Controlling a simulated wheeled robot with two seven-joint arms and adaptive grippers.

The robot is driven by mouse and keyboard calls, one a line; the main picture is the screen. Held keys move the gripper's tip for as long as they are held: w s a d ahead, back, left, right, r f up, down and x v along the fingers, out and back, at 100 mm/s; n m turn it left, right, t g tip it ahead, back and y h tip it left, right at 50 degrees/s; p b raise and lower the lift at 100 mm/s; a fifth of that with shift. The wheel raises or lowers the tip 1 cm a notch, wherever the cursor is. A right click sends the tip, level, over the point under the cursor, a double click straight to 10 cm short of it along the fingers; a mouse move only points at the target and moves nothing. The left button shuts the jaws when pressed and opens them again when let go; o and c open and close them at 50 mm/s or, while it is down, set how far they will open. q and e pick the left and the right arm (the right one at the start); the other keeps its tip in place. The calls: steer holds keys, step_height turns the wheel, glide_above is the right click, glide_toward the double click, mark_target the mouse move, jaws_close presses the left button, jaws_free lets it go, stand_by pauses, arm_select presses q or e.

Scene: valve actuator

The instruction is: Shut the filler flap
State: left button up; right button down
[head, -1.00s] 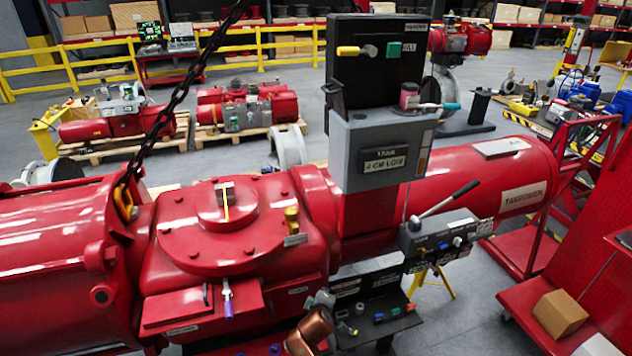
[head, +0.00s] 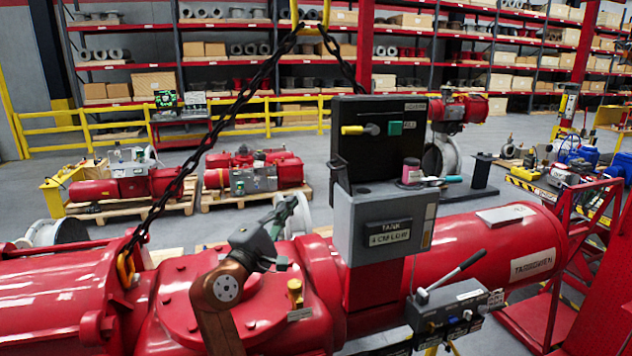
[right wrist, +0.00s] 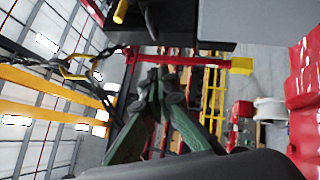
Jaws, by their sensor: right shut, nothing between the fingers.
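The grey tank box (head: 385,225), labelled TANK, stands on the red actuator. A black upright panel (head: 365,150) with a yellow handle (head: 360,130) and a green square rises behind its top. I cannot tell for sure which part is the filler flap; a small dark tilted piece (head: 338,172) shows at the tank's upper left. My right gripper (head: 291,204) is left of the tank, apart from it, pointing up. In the right wrist view its fingers (right wrist: 160,82) are shut and empty, and the yellow handle (right wrist: 120,12) shows at the top. My left gripper is out of view.
A pink-and-grey jar (head: 411,168) and a teal-handled tool (head: 450,180) sit at the tank's right. A lever box (head: 450,300) is below. Air left of the tank is free.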

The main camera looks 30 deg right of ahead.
steer(key=s+d+r+p+x, duration=0.1)
steer(key=p+x, duration=0.3)
steer(key=x, duration=0.8)
steer(key=shift+s+d+p, duration=0.3)
steer(key=shift+s+d, duration=0.15)
steer(key=shift+s, duration=0.05)
steer(key=shift+r, duration=0.15)
